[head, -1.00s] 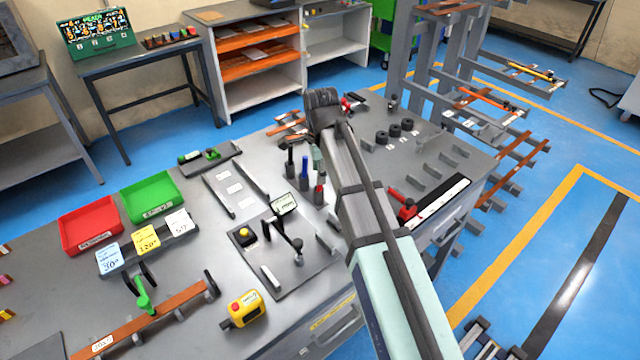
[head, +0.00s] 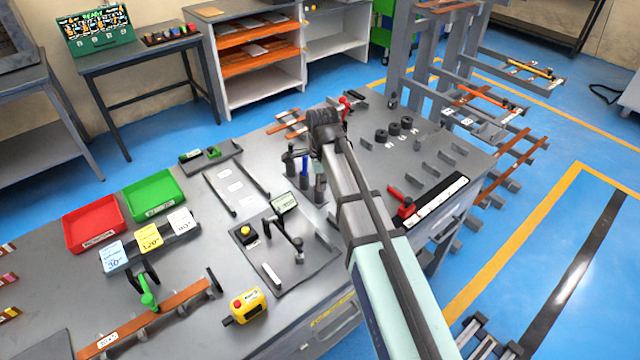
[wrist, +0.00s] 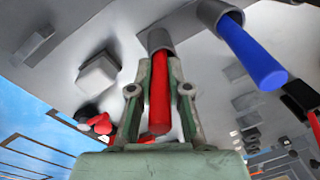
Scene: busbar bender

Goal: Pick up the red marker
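In the wrist view the red marker (wrist: 160,105) stands in a grey round holder (wrist: 157,40), its free end toward the camera. My gripper (wrist: 161,68) has one green-grey finger on each side of it. Gaps show beside the marker lower down; whether the fingertips touch it is unclear. In the head view my gripper (head: 318,168) is low over the marker holders, and the red marker is hidden there.
A blue marker (wrist: 252,52) stands in its own holder close to the right of my gripper; it also shows in the head view (head: 304,168). A black marker (head: 290,160) stands left of it. A bending tool (head: 292,238) on a plate is in front.

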